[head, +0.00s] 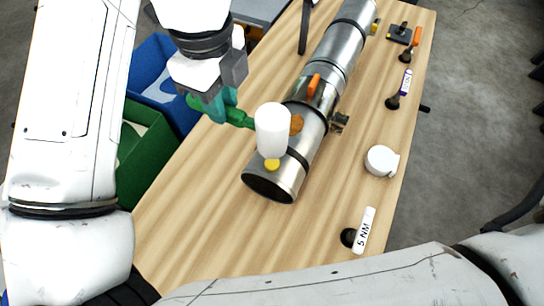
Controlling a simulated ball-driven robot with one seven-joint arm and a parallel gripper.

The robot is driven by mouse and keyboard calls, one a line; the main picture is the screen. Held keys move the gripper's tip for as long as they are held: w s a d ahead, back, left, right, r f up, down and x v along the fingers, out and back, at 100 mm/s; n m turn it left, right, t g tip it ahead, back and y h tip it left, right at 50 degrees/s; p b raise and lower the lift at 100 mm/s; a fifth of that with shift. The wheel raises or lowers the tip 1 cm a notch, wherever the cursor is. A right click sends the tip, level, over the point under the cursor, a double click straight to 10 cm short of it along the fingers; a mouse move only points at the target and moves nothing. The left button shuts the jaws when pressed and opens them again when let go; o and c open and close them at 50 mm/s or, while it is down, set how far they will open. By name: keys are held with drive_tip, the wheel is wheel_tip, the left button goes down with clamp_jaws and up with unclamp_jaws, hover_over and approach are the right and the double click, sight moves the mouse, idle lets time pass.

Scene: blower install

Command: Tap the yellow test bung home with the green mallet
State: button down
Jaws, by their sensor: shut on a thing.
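My gripper (218,104) is shut on the green handle of the mallet (238,117). The mallet's white head (273,131) hangs over the near part of the metal duct (287,180). The yellow test bung (272,164) shows just below the lower end of the mallet head, on top of the duct near its open end. The mallet head hides part of the bung, and I cannot tell whether the two touch.
An orange lever (313,86) stands up from the duct. A white tape roll (381,161) and a "5 NM" tool (362,232) lie on the wooden table (185,225). Green (143,160) and blue (160,62) bins stand left of the table.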

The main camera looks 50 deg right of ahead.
wheel_tip(320, 180, down, 7)
drive_tip(key=b, duration=0.6)
drive_tip(key=shift+r+p, duration=3.2)
drive_tip(key=shift+r, duration=0.2)
drive_tip(key=shift+r+p, duration=2.15)
drive_tip(key=shift+r, duration=0.4)
drive_tip(key=shift+f, duration=0.1)
